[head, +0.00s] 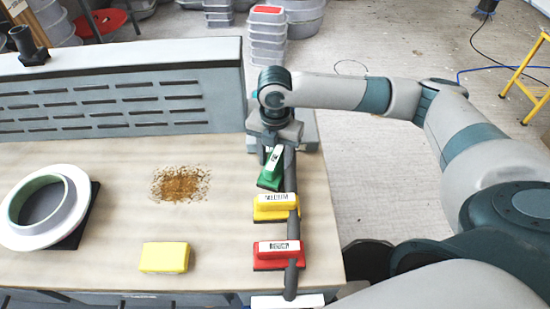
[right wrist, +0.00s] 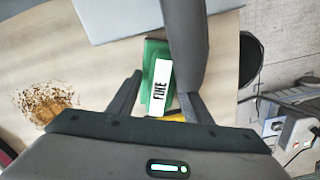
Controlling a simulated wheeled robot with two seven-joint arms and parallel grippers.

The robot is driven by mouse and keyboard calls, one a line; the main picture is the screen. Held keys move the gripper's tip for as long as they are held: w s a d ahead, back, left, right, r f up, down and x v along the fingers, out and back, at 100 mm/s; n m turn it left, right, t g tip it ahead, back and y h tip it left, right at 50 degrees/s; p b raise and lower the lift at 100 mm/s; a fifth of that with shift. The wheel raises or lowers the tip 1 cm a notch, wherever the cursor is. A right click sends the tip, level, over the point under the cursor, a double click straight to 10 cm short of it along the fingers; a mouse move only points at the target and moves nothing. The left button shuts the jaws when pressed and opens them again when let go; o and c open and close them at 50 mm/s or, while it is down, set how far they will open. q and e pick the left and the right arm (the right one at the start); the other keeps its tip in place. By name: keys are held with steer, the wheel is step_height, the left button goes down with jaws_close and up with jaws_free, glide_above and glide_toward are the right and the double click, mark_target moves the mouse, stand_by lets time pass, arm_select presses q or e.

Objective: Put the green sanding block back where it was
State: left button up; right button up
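The green sanding block (head: 271,168) sits at the right edge of the bench, turned askew to the blocks in front of it. Its white label shows in the right wrist view (right wrist: 160,88). My right gripper (head: 279,142) is over it from the far side. In the right wrist view its two fingers (right wrist: 160,84) stand apart on either side of the block, with small gaps. A yellow block labelled MEDIUM (head: 275,207) and a red labelled block (head: 280,252) lie in a row in front of it. My left gripper is out of view.
A dark bar (head: 291,225) runs along the right side of the row, close to the blocks. A plain yellow block (head: 165,257), brown dust (head: 180,184) and a white ring mould (head: 20,233) lie on the bench. A slotted grey panel (head: 120,95) stands behind.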

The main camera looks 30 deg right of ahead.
mark_target(275, 157)
step_height(275, 157, up, 12)
steer(key=b, duration=0.3)
steer(key=shift+r, duration=0.15)
stand_by(0.4)
